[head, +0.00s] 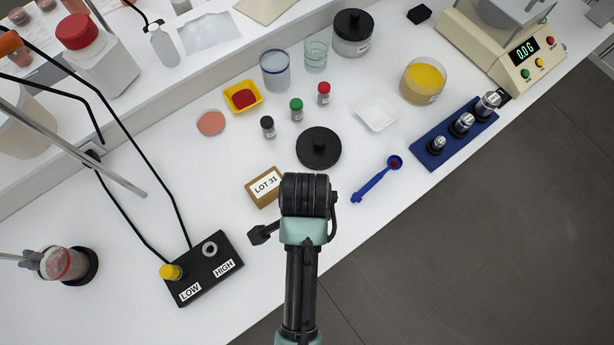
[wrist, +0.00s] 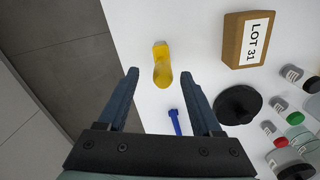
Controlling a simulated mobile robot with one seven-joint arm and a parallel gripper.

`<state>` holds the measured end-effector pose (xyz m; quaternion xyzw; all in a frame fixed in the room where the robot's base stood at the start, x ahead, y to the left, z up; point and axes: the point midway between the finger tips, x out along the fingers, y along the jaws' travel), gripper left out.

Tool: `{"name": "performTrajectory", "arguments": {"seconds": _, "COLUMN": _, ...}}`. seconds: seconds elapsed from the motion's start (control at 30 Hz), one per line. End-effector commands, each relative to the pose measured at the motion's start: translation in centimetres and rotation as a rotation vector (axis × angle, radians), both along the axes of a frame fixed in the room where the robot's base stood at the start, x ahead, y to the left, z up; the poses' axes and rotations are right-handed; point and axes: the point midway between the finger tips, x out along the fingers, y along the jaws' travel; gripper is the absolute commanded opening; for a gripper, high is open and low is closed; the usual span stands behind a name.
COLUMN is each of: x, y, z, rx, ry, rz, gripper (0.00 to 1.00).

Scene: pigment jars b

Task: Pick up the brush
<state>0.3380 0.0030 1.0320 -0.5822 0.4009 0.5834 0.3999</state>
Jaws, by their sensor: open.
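I see no thing I can surely name as a brush. In the wrist view, a small yellow object (wrist: 162,66) lies on the white bench near its edge; it could be a brush or a scoop, and I cannot tell which. My gripper (wrist: 159,74) is open and empty, and the yellow object shows between its fingertips, apparently below them. In the head view my arm hides the fingers, and the yellow object does not show there.
A blue spoon (head: 377,180) with red powder lies right of my arm; its handle (wrist: 175,122) shows in the wrist view. The LOT 31 block (head: 264,187) and a black lid (head: 318,148) are close by. A black LOW/HIGH box (head: 203,268) stands left. The bench edge is near.

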Motion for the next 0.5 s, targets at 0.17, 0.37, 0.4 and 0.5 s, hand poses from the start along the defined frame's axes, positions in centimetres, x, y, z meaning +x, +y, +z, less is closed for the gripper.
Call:
{"name": "performTrajectory", "arguments": {"seconds": 0.17, "x": 0.1, "y": -0.1, "z": -0.9, "rx": 0.0, "ry": 0.001, "rz": -0.001, "gripper": 0.67}}
{"name": "performTrajectory", "arguments": {"seconds": 0.37, "x": 0.4, "y": -0.2, "z": -3.2, "rx": -0.001, "ry": 0.002, "rz": -0.001, "gripper": 0.67}}
{"name": "performTrajectory", "arguments": {"seconds": 0.4, "x": 0.4, "y": -0.2, "z": -3.8, "rx": 0.0, "ry": 0.003, "rz": -0.001, "gripper": 0.67}}
{"name": "performTrajectory", "arguments": {"seconds": 0.5, "x": 0.5, "y": -0.2, "z": -4.9, "rx": -0.001, "ry": 0.0, "rz": -0.001, "gripper": 0.67}}
